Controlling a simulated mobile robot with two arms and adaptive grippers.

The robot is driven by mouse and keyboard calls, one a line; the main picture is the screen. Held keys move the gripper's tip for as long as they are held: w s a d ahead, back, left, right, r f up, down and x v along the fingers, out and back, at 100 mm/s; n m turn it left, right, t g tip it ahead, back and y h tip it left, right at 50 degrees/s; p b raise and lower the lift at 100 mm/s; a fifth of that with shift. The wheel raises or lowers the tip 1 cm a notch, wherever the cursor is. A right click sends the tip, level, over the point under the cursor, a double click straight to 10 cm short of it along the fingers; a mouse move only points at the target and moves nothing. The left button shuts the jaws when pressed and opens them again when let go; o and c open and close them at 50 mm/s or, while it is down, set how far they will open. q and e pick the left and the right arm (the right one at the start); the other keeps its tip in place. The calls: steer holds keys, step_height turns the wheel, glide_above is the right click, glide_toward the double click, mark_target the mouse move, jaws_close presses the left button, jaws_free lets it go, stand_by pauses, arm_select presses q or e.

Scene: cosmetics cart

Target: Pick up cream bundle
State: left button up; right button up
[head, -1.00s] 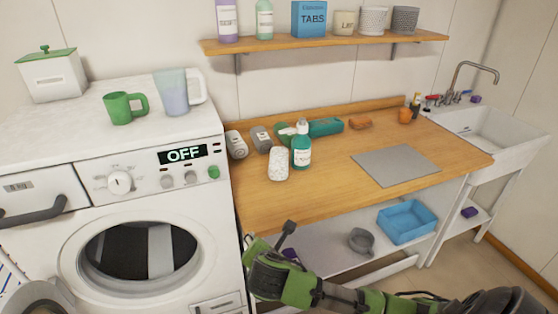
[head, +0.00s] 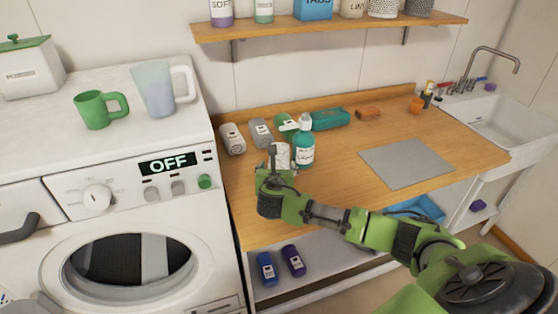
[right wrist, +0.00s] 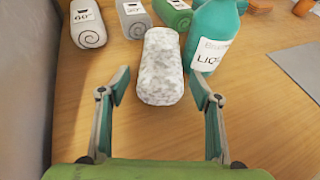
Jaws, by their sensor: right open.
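A pale, speckled bundle (right wrist: 160,66) lies on the wooden counter, straight ahead of my right gripper (right wrist: 158,92). In the head view the bundle (head: 283,152) is partly hidden behind that gripper (head: 275,165). The gripper is open and empty, its fingertips either side of the bundle's near end, apparently not touching it. A paler off-white labelled bundle (right wrist: 88,24) lies further left, also in the head view (head: 232,138). I cannot tell for certain which of the two is called cream. My left gripper is not in view.
A teal bottle (right wrist: 213,38) stands close beside the speckled bundle's right side. Grey (right wrist: 133,18) and green (right wrist: 173,14) bundles lie behind it. The washing machine (head: 130,220) borders the counter on the left. A grey mat (head: 405,164) lies to the right; the front counter is clear.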

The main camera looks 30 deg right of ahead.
mark_target(278, 163)
steer(key=shift+w+d+f, duration=0.25)
steer(key=shift+w+d, duration=0.05)
steer(key=shift+w, duration=0.05)
steer(key=shift+w+d+p, duration=0.3)
steer(key=shift+w+d, duration=0.15)
steer(key=x, duration=0.3)
steer(key=shift+w+d+f, duration=0.1)
steer(key=shift+f, duration=0.1)
steer(key=shift+w+d+f, duration=0.1)
steer(key=shift+w+f, duration=0.05)
steer(key=shift+w, duration=0.05)
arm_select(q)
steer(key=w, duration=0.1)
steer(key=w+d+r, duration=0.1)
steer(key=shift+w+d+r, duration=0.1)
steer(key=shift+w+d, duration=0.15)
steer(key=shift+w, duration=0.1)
arm_select(e)
steer(key=c, duration=1.1)
steer(key=shift+c, duration=0.2)
